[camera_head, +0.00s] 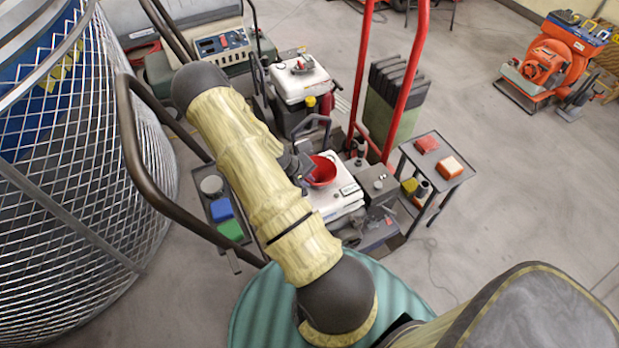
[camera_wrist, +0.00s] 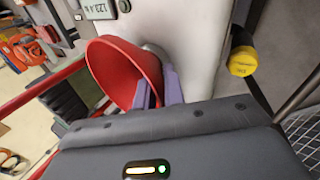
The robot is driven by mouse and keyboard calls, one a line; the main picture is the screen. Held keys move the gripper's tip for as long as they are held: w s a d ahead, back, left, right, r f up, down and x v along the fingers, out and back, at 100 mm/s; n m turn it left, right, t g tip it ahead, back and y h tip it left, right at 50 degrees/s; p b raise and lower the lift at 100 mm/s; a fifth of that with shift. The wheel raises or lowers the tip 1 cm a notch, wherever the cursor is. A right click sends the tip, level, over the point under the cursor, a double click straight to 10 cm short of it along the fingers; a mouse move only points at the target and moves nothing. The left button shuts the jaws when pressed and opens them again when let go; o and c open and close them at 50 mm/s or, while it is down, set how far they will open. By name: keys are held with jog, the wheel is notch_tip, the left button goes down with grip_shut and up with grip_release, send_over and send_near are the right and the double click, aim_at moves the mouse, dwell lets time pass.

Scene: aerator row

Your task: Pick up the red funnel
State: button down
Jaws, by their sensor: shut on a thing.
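The red funnel (camera_head: 322,171) shows in the head view over the white top of the machine (camera_head: 334,196), with its wide mouth facing up. My gripper (camera_wrist: 157,84) is shut on the red funnel, which also shows in the wrist view (camera_wrist: 118,72). There its wide bowl is left of the two lavender fingers, which reach its narrow side. The spout is hidden. In the head view my gripper is at the funnel's left side, mostly hidden by my arm. I cannot tell whether the funnel touches the machine.
A small side table (camera_head: 440,150) at the right carries red and orange blocks. A left tray (camera_head: 228,206) holds blue and green blocks. Red handlebars (camera_head: 419,80) rise behind the funnel, and a dark curved handle (camera_head: 160,190) passes left of my arm. A wire cage (camera_head: 70,200) stands at far left.

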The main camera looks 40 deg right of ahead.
notch_tip(320, 180, up, 10)
jog(key=shift+f+p, duration=0.2)
jog(key=shift+p, duration=0.45)
jog(key=shift+w, duration=0.1)
